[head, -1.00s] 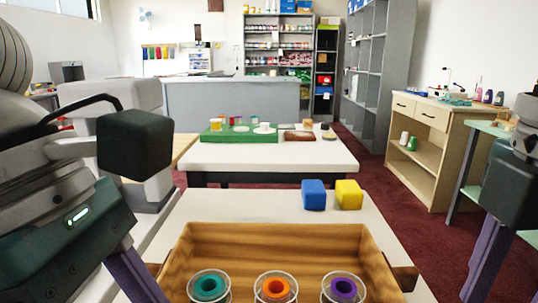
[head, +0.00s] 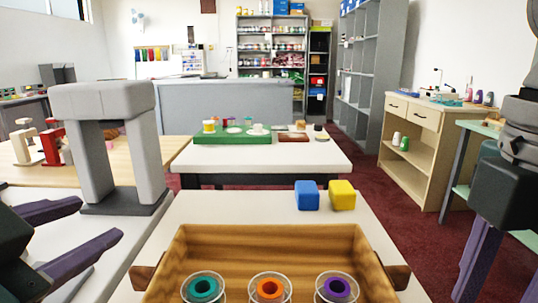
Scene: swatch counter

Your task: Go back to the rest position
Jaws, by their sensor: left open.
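My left gripper (head: 100,211) is at the lower left, its two purple fingers spread apart with nothing between them. It is over the pale surface left of the wooden tray and apart from the tray. My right gripper (head: 478,255) shows at the right edge, hanging down; its fingertips are cut off by the frame, so its opening cannot be judged.
The wooden tray (head: 270,238) holds clear cups with teal (head: 203,287), orange (head: 270,289) and purple (head: 337,289) rings. Blue (head: 307,195) and yellow (head: 342,195) blocks stand behind it. A grey arch-shaped stand (head: 103,95) rises beyond my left gripper.

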